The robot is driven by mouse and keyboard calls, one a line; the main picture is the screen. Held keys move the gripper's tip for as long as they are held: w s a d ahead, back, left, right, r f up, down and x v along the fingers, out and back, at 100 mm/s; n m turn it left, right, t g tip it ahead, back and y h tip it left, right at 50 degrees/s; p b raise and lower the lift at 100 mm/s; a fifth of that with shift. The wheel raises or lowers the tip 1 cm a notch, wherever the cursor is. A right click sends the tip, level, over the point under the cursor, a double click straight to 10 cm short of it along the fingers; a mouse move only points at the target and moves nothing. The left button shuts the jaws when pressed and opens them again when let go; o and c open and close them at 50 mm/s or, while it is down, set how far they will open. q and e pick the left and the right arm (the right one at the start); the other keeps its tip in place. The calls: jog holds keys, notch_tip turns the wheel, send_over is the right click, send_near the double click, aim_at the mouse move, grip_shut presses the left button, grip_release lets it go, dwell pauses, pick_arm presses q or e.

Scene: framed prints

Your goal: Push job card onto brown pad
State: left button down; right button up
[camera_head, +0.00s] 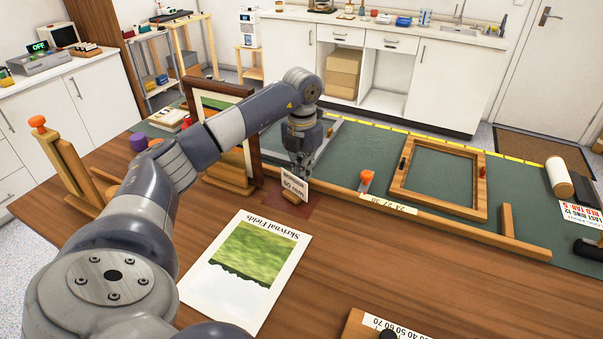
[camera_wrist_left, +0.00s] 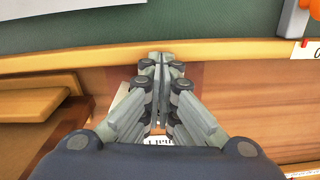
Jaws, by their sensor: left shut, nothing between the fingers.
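The job card (camera_head: 295,187) is a small white card with dark print, standing upright in a wooden foot (camera_head: 290,197). The brown pad (camera_head: 272,204) is a dark reddish-brown patch on the table; the foot stands at or over it, and I cannot tell how fully. My left gripper (camera_head: 303,172) points down just behind the card, shut and empty. In the left wrist view the shut fingers (camera_wrist_left: 160,58) hide much of the pad (camera_wrist_left: 190,73) and of the card (camera_wrist_left: 121,97). My right gripper is not in view.
A print titled Skrivnal Fields (camera_head: 246,264) lies in front on the table. A standing dark frame (camera_head: 250,140) is left of the gripper. A wooden strip (camera_head: 440,232) edges the green mat (camera_head: 349,151), which bears an empty wooden frame (camera_head: 480,196). Bare table lies to the right.

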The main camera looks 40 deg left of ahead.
pick_arm(q)
jog(key=shift+s, duration=0.15)
jog(key=shift+s, duration=0.2)
jog(key=shift+s+d+p, duration=0.1)
jog(key=shift+s+p, duration=0.25)
jog(key=shift+s+d+r, duration=0.1)
jog(key=shift+s+r, duration=0.05)
jog(key=shift+s, duration=0.35)
jog(key=shift+w, duration=0.35)
notch_tip(320, 180, up, 12)
jog(key=shift+s, duration=0.3)
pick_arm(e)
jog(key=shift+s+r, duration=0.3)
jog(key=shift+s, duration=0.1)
